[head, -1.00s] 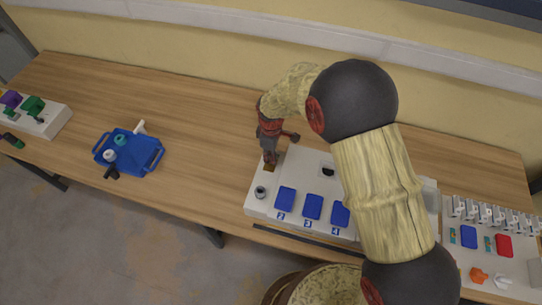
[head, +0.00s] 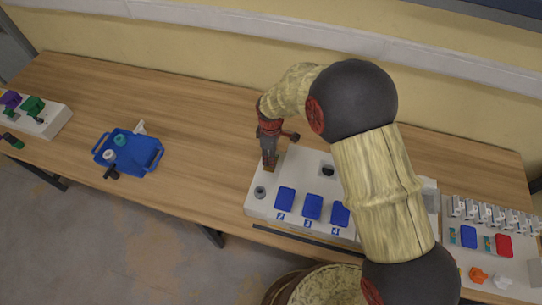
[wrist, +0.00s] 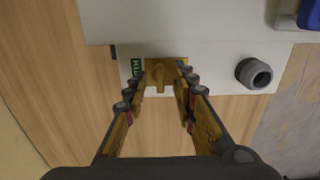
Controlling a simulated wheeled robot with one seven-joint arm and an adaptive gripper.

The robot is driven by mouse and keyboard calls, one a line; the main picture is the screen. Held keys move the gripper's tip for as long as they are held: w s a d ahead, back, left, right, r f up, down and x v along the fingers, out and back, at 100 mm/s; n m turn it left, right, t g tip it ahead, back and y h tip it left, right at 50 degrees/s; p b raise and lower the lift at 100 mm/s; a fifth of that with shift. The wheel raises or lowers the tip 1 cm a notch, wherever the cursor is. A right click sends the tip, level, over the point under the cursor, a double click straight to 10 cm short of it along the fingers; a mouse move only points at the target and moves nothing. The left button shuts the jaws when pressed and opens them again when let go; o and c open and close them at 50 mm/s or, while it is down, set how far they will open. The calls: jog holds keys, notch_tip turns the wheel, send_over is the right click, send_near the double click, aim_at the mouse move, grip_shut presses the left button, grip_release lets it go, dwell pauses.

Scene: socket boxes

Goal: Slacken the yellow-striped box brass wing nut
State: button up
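The brass wing nut (wrist: 160,76) sits on a brass-coloured plate on the white socket box (wrist: 205,50), near the box's edge. A small green label is beside it. In the wrist view my gripper (wrist: 165,74) points at the nut, with one finger on each side. The fingers are apart, and I cannot tell whether either touches the nut. In the head view my gripper (head: 269,165) is over the left end of the white box (head: 262,205) and hides the nut. I cannot make out a yellow stripe on the box.
A grey round socket (wrist: 254,73) stands close to the right of the nut. Blue covers (head: 313,207) line the box front. A blue tray (head: 130,170) with small items is farther left. Bare wooden table (head: 200,130) lies between the tray and the box.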

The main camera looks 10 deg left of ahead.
jog(key=shift+r, duration=0.1)
notch_tip(320, 180, up, 12)
dwell(0.5)
dwell(0.5)
jog(key=s+d+r+m+t+b, duration=0.2)
jog(key=s+d+r+m, duration=0.2)
jog(key=s+d, duration=0.3)
jog(key=s+d+r+m+t+b, duration=0.1)
jog(key=s+d+r+m+b, duration=0.2)
jog(key=d, duration=1)
jog(key=s+d+r+m+t+b, duration=0.2)
jog(key=s+d+r+m+b, duration=0.1)
jog(key=s+d+r+m, duration=0.4)
jog(key=s+d+m, duration=0.3)
jog(key=s, duration=0.1)
jog(key=shift+s+d+t, duration=0.15)
jog(key=shift+d+t, duration=0.1)
jog(key=shift+t, duration=0.05)
jog(key=shift+r, duration=0.1)
